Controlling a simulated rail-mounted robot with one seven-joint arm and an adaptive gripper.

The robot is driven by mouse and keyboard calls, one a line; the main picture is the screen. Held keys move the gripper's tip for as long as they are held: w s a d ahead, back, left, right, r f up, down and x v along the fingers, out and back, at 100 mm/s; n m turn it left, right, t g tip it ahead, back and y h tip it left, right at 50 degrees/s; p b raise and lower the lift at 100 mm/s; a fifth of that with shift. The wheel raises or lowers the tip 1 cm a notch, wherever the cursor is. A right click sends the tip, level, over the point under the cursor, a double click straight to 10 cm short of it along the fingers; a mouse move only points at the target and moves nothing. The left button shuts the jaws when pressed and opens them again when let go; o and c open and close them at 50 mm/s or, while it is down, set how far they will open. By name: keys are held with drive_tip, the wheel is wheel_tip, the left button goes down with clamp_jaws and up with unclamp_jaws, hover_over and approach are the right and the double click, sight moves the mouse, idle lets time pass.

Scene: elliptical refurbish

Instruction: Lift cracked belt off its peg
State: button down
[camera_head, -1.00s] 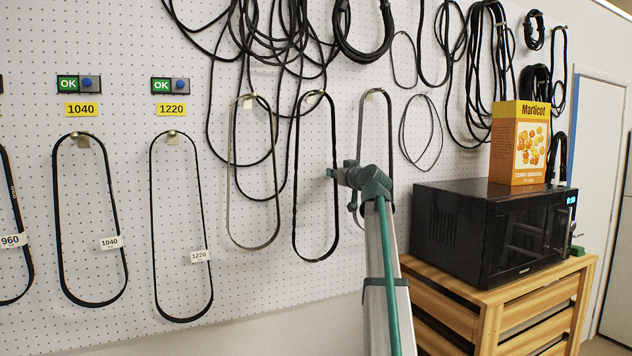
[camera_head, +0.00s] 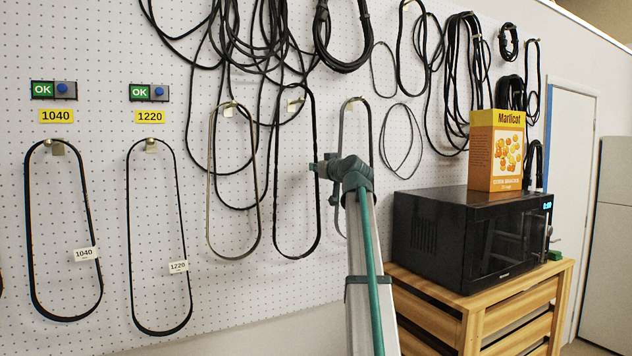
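My gripper (camera_head: 318,167) is at the pegboard with its fingers shut on the right strand of a long black belt (camera_head: 276,190). The belt hangs as an upright loop, and its top arc stands a little above its metal peg (camera_head: 296,104). The peg shows inside the loop's outline. I cannot tell how far the loop stands out from the board, or see any cracks at this distance. Part of the strand at the fingers is hidden.
A grey belt (camera_head: 209,190) hangs close on the left; another (camera_head: 370,130) hangs partly behind my gripper. Labelled belts 1040 (camera_head: 30,230) and 1220 (camera_head: 130,240) hang further left. Black cables hang above. A microwave (camera_head: 430,240) with a Marlicot box (camera_head: 483,170) stands on a wooden stand (camera_head: 428,310).

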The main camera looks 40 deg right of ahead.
sight(315, 155)
drive_tip(key=r, duration=0.1)
drive_tip(key=s+a+r, duration=0.1)
drive_tip(key=s+a+r+b, duration=0.1)
drive_tip(key=shift+s+a+r, duration=0.15)
drive_tip(key=shift+s+r, duration=0.1)
drive_tip(key=shift+r, duration=0.05)
drive_tip(key=s+a+r+b, duration=0.2)
drive_tip(key=s+a+r, duration=0.3)
drive_tip(key=s+a, duration=0.1)
drive_tip(key=shift+s+a+b, duration=0.2)
drive_tip(key=shift+s+b, duration=0.1)
drive_tip(key=shift+s, duration=0.35)
